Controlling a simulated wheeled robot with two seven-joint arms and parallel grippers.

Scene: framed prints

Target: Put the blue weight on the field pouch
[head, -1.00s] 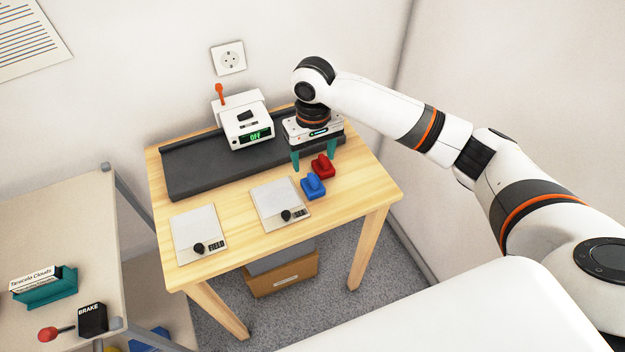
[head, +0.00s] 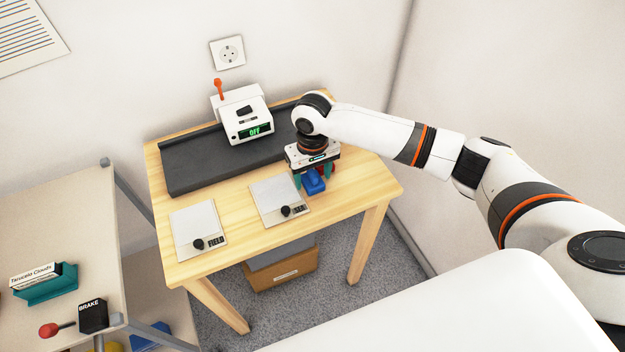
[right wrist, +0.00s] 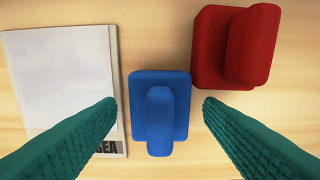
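The blue weight (head: 315,182) stands on the wooden table, right of the sea pouch; it also shows between my fingers in the right wrist view (right wrist: 160,112). My right gripper (head: 313,181) is open above it, its teal fingers (right wrist: 160,104) on either side, apart from it in the wrist view. The field pouch (head: 194,226), a pale flat pouch with a black knob and the label FIELD, lies at the table's left front. No weight lies on it. My left gripper is not in view.
A red weight (right wrist: 236,48) stands close beside the blue one, mostly hidden in the head view. The sea pouch (head: 274,195) lies between the blue weight and the field pouch. A dark belt (head: 200,165) and a white device (head: 243,117) reading OFF are behind.

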